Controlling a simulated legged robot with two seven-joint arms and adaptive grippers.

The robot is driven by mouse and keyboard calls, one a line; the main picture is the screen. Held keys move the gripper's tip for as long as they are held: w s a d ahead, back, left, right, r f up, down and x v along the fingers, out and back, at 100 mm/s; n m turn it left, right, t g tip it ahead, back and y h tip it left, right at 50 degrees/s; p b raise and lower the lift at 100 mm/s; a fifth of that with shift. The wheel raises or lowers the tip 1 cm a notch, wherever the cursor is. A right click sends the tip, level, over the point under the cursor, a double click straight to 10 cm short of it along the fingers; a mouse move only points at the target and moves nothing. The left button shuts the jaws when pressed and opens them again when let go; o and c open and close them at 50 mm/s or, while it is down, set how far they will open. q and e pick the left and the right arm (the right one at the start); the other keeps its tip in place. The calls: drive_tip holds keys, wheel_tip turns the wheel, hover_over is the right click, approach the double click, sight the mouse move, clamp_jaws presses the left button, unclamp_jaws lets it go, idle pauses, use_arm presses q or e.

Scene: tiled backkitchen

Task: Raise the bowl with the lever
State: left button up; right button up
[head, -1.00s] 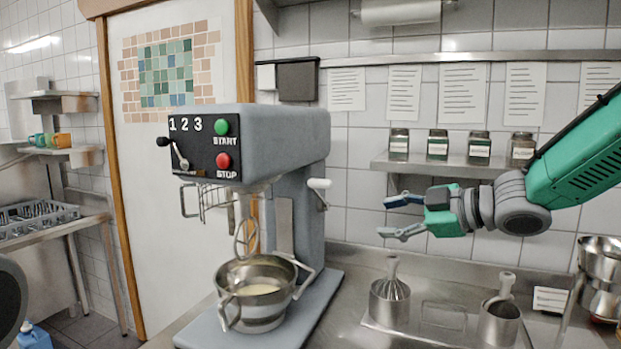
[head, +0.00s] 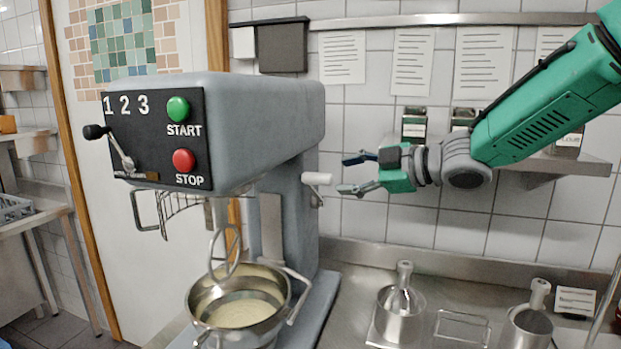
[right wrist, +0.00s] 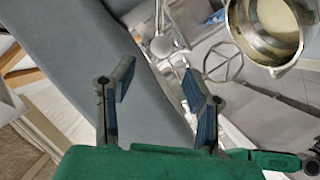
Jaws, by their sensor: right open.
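The grey mixer (head: 240,120) stands left of centre. Its steel bowl (head: 240,336) hangs low in front of the column under the hook-shaped tool, with pale contents in it. The lever (head: 317,179) has a white grip and sticks out from the column's right side. My right gripper (head: 350,174) is open and empty, just right of the grip, fingers pointing left at it and not visibly touching. In the right wrist view, the open fingers (right wrist: 160,76) point towards a pale round knob, probably the lever's grip (right wrist: 162,47); the bowl (right wrist: 268,35) is at upper right. My left gripper is out of view.
A shelf (head: 575,167) with spice jars is behind and under my right forearm. Steel containers (head: 400,315) stand on the counter (head: 365,268) below the gripper. The space between gripper and grip is clear.

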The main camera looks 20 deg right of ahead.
sight(310, 181)
drive_tip(key=x, duration=0.8)
drive_tip(key=shift+w+d+f+p, duration=0.1)
drive_tip(key=shift+w+f+p, duration=0.2)
drive_tip(key=shift+w+p, duration=0.15)
drive_tip(key=shift+w+a, duration=0.25)
drive_tip(key=shift+a, duration=0.25)
drive_tip(key=shift+w+f, duration=0.25)
drive_tip(key=shift+w, duration=0.15)
drive_tip(key=shift+s, duration=0.1)
clamp_jaws()
